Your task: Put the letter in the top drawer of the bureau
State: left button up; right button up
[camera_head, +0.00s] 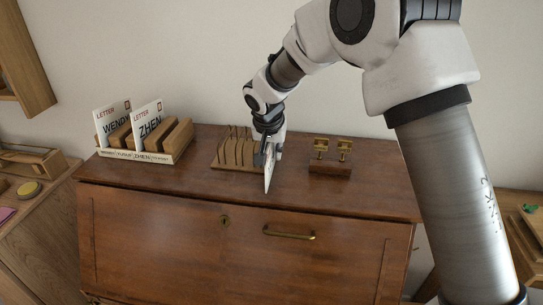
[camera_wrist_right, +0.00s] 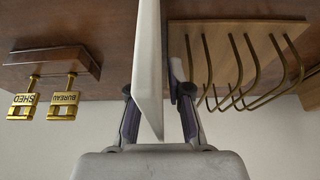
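The letter (camera_head: 268,174) is a thin white sheet, seen nearly edge-on, upright just right of the slotted wire rack above the bureau top. My right gripper (camera_head: 267,150) is shut on it. In the right wrist view the letter (camera_wrist_right: 148,65) stands between the two fingers (camera_wrist_right: 157,105); its writing is not visible. The bureau (camera_head: 180,225) is brown wood, its front panel closed, with a brass keyhole (camera_head: 224,220) and a brass handle (camera_head: 289,234). I cannot make out a separate drawer. My left gripper is not in view.
The wire rack (camera_head: 232,153) is beside the letter. A key stand (camera_head: 330,167) with tags reading SHED (camera_wrist_right: 23,106) and BUREAU (camera_wrist_right: 64,106) is right of it. A sorter (camera_head: 150,154) with letters WENDY and ZHEN stands left. The bureau top's front strip is clear.

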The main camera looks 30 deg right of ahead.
grip_shut()
